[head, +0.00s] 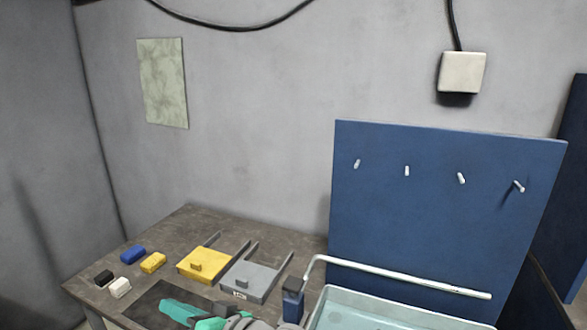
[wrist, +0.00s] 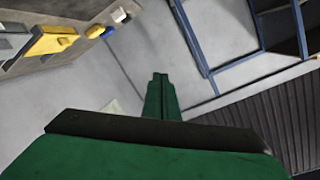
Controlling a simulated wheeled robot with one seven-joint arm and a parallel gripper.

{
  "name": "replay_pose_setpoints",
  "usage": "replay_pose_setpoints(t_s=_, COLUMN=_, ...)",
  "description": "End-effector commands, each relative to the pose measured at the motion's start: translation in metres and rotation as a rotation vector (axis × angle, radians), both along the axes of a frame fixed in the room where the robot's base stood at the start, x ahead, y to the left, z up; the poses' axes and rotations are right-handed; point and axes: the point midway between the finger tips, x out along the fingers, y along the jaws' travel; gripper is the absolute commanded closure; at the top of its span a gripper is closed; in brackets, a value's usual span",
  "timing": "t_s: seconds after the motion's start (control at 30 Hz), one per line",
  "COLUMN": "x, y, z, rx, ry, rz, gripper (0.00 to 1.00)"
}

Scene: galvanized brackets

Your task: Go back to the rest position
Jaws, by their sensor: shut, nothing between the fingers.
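My gripper (head: 172,307) shows in teal at the bottom of the head view, in front of a dark mat (head: 146,304) on the table. In the wrist view its green fingers (wrist: 160,78) meet at the tips, shut and with nothing between them. They point out over bare floor there, with the table at the upper left. Part of my arm shows at the bottom edge of the head view.
The table (head: 190,222) bears a yellow bracket (head: 205,262), a grey bracket (head: 252,280), and blue (head: 133,254), yellow (head: 153,263), black (head: 104,277) and white (head: 120,288) blocks. A blue pegboard (head: 430,200) stands behind a pale tray (head: 330,297). A blue frame (wrist: 197,50) stands right in the wrist view.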

Motion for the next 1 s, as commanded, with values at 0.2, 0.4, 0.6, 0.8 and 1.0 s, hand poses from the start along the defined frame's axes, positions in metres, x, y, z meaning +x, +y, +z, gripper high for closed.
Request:
replay_pose_setpoints(t_s=0.2, x=0.011, y=-0.007, z=-0.014, rx=0.189, ry=-0.009, rz=-0.152, gripper=1.0)
replay_pose_setpoints(t_s=0.4, x=0.016, y=-0.027, z=-0.042, rx=0.3, ry=-0.008, rz=-0.32, gripper=1.0)
replay_pose_setpoints(t_s=0.6, x=0.009, y=-0.052, z=-0.085, rx=0.351, ry=0.003, rz=-0.499, gripper=1.0)
replay_pose_setpoints(t_s=0.8, x=-0.013, y=-0.081, z=-0.137, rx=0.336, ry=0.012, rz=-0.676, gripper=1.0)
replay_pose_setpoints(t_s=1.0, x=-0.051, y=-0.11, z=-0.19, rx=0.259, ry=0.013, rz=-0.836, gripper=1.0)
